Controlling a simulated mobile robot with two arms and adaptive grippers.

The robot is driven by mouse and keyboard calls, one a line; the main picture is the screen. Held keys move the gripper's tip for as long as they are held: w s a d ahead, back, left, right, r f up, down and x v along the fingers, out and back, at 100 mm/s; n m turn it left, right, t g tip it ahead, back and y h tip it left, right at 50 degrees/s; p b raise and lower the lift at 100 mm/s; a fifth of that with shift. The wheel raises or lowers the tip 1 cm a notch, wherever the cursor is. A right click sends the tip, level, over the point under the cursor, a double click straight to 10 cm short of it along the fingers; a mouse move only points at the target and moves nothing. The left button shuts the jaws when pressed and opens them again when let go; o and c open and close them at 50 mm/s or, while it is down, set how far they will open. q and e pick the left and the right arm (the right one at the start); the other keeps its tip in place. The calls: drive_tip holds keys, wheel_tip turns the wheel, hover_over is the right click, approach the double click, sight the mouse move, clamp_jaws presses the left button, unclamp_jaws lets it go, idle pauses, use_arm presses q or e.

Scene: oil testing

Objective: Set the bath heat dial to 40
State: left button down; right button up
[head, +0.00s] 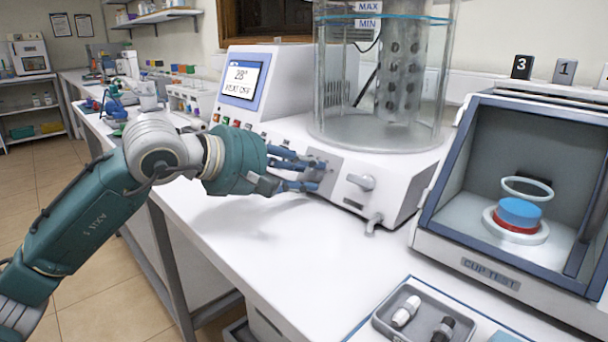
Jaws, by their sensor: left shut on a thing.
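The bath (380,150) is a white unit with a clear glass tank on top. Its screen (243,80) seems to read 28° and HEAT OFF. My left gripper (312,175) reaches in from the left, with its blue fingers closed at the left part of the bath's front panel. The fingers are shut on what seems to be the heat dial, which they mostly hide; its setting cannot be read. My right gripper is not in view.
A grey lever (361,182) and a small tap (374,222) stick out from the bath front, right of my fingers. A cup test cabinet (478,262) stands at the right. A grey tray (385,326) holds small bottles. The white bench below my gripper is clear.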

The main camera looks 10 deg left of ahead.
use_arm(q)
drive_tip(key=shift+d+r+m, duration=0.1)
drive_tip(key=shift+r+m, duration=0.05)
drive_tip(key=shift+m, duration=0.85)
drive_tip(key=shift+s, duration=0.1)
drive_tip(key=c, duration=1.4)
unclamp_jaws()
drive_tip(key=shift+d, duration=0.1)
drive_tip(key=shift+c, duration=0.2)
drive_tip(key=shift+s+a, duration=0.15)
drive_tip(key=shift+a, duration=0.15)
drive_tip(key=v, duration=1.1)
drive_tip(key=shift+r, duration=0.15)
drive_tip(key=shift+s+a, duration=0.1)
drive_tip(key=shift+a, duration=0.05)
